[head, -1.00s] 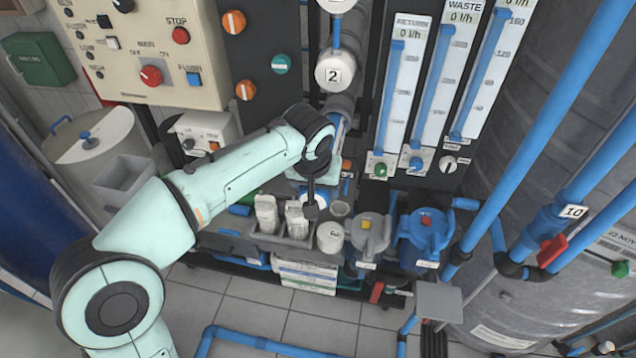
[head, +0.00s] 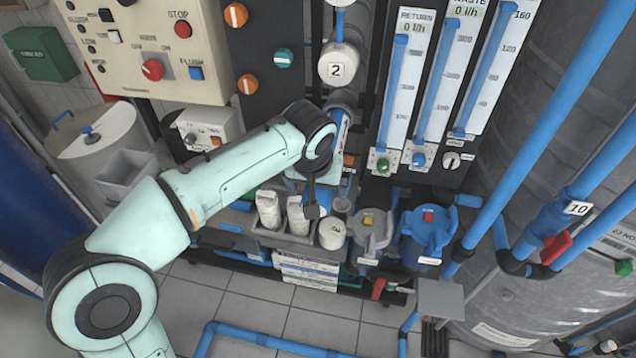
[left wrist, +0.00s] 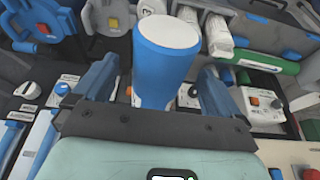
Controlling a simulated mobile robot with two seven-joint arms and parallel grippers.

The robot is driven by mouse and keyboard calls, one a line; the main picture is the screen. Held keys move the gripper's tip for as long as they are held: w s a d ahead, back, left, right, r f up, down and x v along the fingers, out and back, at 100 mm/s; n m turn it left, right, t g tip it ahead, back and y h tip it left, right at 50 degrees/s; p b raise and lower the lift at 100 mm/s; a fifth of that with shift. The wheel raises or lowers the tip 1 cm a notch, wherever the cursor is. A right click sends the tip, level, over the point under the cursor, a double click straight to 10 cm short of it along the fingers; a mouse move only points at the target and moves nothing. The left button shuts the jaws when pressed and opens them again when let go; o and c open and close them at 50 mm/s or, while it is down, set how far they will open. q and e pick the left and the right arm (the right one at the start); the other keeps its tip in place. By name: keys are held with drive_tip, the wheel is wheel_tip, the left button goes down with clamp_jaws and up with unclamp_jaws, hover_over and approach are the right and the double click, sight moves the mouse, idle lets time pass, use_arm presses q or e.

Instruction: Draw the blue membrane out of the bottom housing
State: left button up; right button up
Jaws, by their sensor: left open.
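The blue membrane (left wrist: 165,82) is a thick blue cylinder with a pale round end, large in the left wrist view. It stands between the two spread blue fingers of my left gripper (left wrist: 155,80), with gaps visible on both sides. In the head view my left gripper (head: 322,187) is at the rack above the bench bin, largely hidden by its own wrist. A little blue shows beside it there. The bottom housing is mostly hidden behind my arm, so I cannot tell how far the membrane sits in it. My right gripper is not in view.
A grey bin (head: 290,240) with white filter pieces stands below the gripper. A white cap (head: 332,234) and two filter housings, grey (head: 371,238) and blue (head: 428,238), stand to its right. Housing cap 2 (head: 337,66) is above. Flow meters (head: 403,85) rise at the right.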

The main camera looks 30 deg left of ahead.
use_arm(q)
drive_tip(key=p+v, duration=0.2)
drive_tip(key=v, duration=1.1)
drive_tip(key=shift+r, duration=0.25)
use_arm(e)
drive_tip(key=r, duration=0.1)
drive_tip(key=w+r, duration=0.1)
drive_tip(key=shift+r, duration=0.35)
use_arm(q)
drive_tip(key=shift+s, duration=0.1)
